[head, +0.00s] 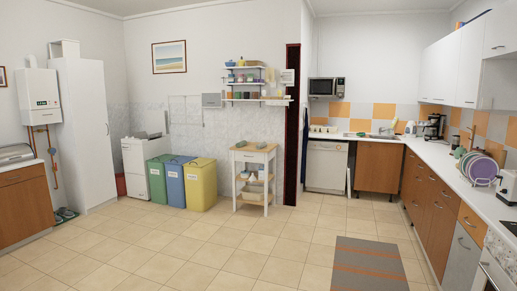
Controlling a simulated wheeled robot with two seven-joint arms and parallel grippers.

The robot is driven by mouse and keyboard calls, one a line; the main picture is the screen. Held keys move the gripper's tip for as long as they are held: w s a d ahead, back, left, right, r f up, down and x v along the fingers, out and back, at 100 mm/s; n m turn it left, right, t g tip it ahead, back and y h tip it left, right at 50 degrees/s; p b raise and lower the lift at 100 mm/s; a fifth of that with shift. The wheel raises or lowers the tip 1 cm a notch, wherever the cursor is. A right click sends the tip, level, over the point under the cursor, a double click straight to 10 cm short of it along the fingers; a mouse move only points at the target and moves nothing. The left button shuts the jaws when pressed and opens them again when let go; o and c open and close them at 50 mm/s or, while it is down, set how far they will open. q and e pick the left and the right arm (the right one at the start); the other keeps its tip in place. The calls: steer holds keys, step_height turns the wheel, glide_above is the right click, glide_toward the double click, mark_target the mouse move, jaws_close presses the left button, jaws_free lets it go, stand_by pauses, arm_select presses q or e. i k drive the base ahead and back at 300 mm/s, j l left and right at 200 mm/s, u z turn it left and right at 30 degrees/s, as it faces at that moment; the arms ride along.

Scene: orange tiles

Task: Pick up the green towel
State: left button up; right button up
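I cannot make out a green towel for certain. A small greenish item (241,144) lies on the top of the wooden cart (254,156) near the middle, too small to identify. Small greenish items also stand on the wall shelves (258,99) above the cart. A dark cloth-like thing hangs beside the dark red post (292,125), and its colour looks blue-black rather than green. Neither of my grippers is in view.
Green (157,180), blue (175,184) and yellow (202,184) bins stand left of the cart. A grey striped rug (368,264) lies front right. A counter with cabinets (440,206) lines the right side. The tiled floor in the middle is clear.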

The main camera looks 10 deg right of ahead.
mark_target(239, 144)
steer(key=i+u, duration=0.1)
steer(key=i, duration=5.7)
steer(key=i+j+z, duration=0.1)
steer(key=i+z, duration=0.25)
steer(key=i, duration=0.25)
steer(key=i+j+z, duration=0.35)
steer(key=i, duration=0.2)
steer(key=i+j+z, duration=0.35)
steer(key=i, duration=0.2)
